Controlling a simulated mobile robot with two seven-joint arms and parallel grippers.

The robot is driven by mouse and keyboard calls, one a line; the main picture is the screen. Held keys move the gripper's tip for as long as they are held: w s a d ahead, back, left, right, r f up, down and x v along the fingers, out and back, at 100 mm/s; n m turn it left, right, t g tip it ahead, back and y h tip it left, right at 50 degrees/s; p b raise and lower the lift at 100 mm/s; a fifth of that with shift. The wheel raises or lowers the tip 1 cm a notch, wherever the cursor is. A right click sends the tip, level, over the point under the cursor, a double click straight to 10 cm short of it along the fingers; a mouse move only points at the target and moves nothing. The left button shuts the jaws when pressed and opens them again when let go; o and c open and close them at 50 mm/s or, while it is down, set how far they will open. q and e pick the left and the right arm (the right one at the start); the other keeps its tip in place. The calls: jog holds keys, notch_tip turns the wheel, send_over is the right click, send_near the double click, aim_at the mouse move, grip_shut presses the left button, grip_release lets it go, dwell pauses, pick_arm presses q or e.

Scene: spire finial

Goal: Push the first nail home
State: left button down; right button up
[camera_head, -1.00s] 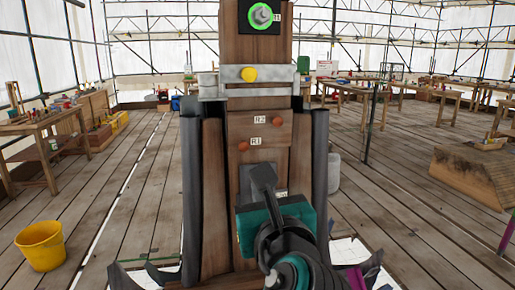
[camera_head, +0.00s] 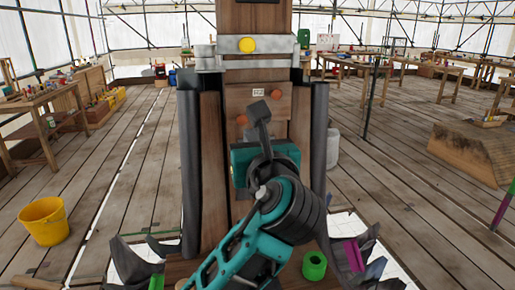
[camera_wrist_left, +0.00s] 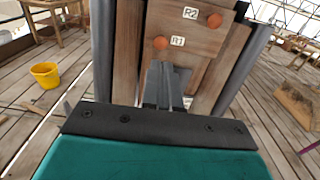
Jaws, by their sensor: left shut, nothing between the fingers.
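Two round orange-brown nail heads show on the wooden post's front face (camera_head: 240,103). The lower left nail head (camera_head: 241,120) has an R1 label (camera_wrist_left: 177,41) beside it in the left wrist view; my gripper hides that label in the head view. The upper right nail head (camera_head: 276,95) is next to the R2 label (camera_head: 258,92). Both also show in the left wrist view, R1's nail (camera_wrist_left: 161,43) and R2's nail (camera_wrist_left: 215,20). My left gripper (camera_head: 258,108) is shut and empty, pointing at the post between the two nails in the head view. Contact cannot be told. My right gripper is out of view.
A grey metal clamp band (camera_head: 225,57) with a yellow knob (camera_head: 247,45) crosses the post above the nails. Dark grey sheets flank the post. A green ring-like part (camera_head: 314,265) lies at its foot. A yellow bucket (camera_head: 44,220) stands on open floor at left.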

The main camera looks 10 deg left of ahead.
aim_at(242, 119)
pick_arm(q)
jog(key=x, duration=0.7)
jog(key=shift+w+a, duration=0.15)
jog(key=shift+w, duration=0.15)
jog(key=shift+x, duration=1.3)
jog(key=shift+r, duration=0.15)
